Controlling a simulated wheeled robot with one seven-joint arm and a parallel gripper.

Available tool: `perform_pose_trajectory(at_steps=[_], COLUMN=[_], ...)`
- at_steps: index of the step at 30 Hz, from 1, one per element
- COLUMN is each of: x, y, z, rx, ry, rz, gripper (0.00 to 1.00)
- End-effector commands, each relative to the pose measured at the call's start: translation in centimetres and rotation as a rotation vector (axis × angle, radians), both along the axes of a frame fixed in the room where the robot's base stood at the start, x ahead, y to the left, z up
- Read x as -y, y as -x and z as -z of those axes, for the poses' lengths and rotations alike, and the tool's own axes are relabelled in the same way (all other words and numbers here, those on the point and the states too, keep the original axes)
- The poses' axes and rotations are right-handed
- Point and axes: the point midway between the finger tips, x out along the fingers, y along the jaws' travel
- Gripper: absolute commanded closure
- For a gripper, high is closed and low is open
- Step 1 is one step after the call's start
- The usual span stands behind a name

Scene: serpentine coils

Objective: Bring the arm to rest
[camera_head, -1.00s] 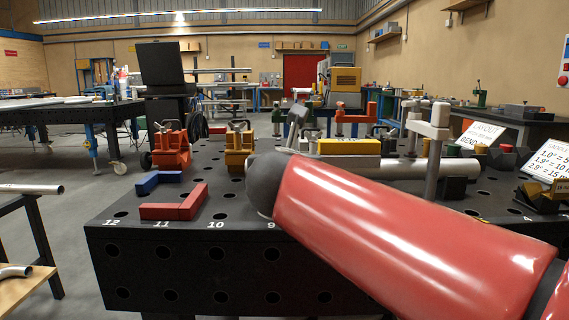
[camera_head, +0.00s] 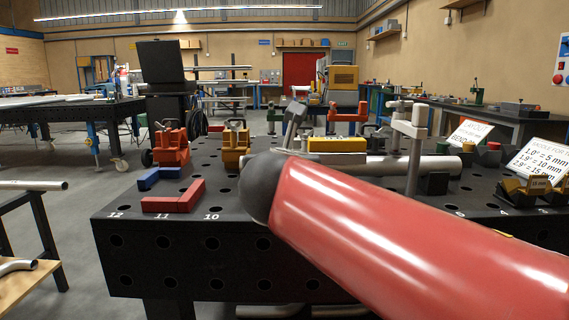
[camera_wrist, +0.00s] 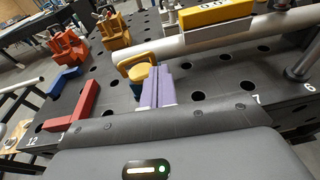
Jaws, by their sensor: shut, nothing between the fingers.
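My arm's red link (camera_head: 400,235) crosses the lower right of the head view, with its dark rounded joint (camera_head: 257,188) in front of the table's front edge. My gripper (camera_wrist: 157,72) shows in the wrist view as two pale purple fingers side by side, shut and empty. Its grey housing with a green light fills the bottom of that view. The fingers are over the black perforated table (camera_head: 180,240); whether they touch anything below cannot be told. I cannot make the gripper out in the head view.
A long pipe (camera_head: 385,165) lies across the table, with a yellow level (camera_head: 337,145) on it. A tall clamp post (camera_head: 415,150) stands at the pipe. Orange clamps (camera_head: 171,147), a red angle piece (camera_head: 175,200) and a blue one (camera_head: 158,176) are left. Signs (camera_head: 540,155) stand right.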

Motion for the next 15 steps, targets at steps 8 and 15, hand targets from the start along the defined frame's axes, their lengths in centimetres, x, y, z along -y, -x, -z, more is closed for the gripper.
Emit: perform_pose_trajectory(at_steps=[8,15], x=[1.0,1.5], y=[4.8,7.2], z=[-1.0,-1.3], rx=[0.003,-0.002], ry=[-0.001,-0.005], rz=[0.000,0.002], gripper=[1.00,1.00])
